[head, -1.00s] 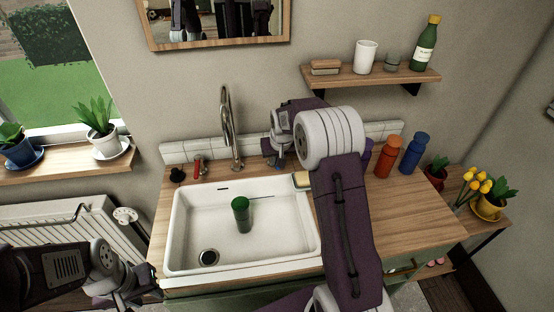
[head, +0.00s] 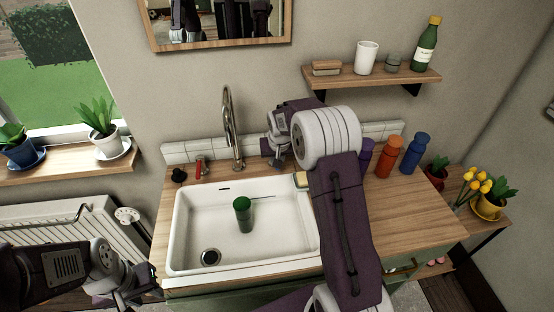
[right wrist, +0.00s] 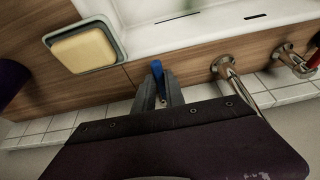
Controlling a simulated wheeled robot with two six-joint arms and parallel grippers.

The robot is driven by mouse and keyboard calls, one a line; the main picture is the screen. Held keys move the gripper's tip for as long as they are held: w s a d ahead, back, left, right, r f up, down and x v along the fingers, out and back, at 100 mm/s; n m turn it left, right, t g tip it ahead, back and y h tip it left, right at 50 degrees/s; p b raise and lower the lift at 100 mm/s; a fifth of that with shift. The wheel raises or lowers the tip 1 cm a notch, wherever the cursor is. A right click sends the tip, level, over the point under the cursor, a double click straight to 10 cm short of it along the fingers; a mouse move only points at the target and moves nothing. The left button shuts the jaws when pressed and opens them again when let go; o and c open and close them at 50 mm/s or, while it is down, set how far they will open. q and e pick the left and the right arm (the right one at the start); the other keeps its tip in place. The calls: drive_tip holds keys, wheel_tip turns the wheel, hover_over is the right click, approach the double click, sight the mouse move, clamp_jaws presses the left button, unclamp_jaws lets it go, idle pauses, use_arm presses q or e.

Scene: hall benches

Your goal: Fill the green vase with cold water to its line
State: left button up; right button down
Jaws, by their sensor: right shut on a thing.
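The green vase (head: 242,214) stands in the white sink (head: 205,275), in front of the tall curved tap (head: 230,125). No water stream is visible, and I cannot see its line or its inside. My right gripper (right wrist: 160,92) is shut on the blue tap lever (right wrist: 157,72), beside the tap's base (right wrist: 223,66). In the head view the right gripper (head: 278,160) is partly hidden by its own arm. A red tap lever (head: 199,167) is left of the tap. My left gripper (head: 128,297) hangs at lower left, left of the sink; its jaws are unclear.
A yellow sponge in a dish (right wrist: 84,49) lies by the sink's back right corner. Purple, red (head: 389,158) and blue bottles (head: 415,153) stand on the counter at right. A black knob (head: 179,175) sits left of the red lever. The right front counter is clear.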

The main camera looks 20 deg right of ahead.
drive_tip(key=c, duration=1.4)
unclamp_jaws()
drive_tip(key=shift+a, duration=0.1)
drive_tip(key=d+v, duration=0.1)
drive_tip(key=v, duration=0.8)
drive_tip(key=shift+a, duration=0.5)
drive_tip(key=shift+s, duration=0.1)
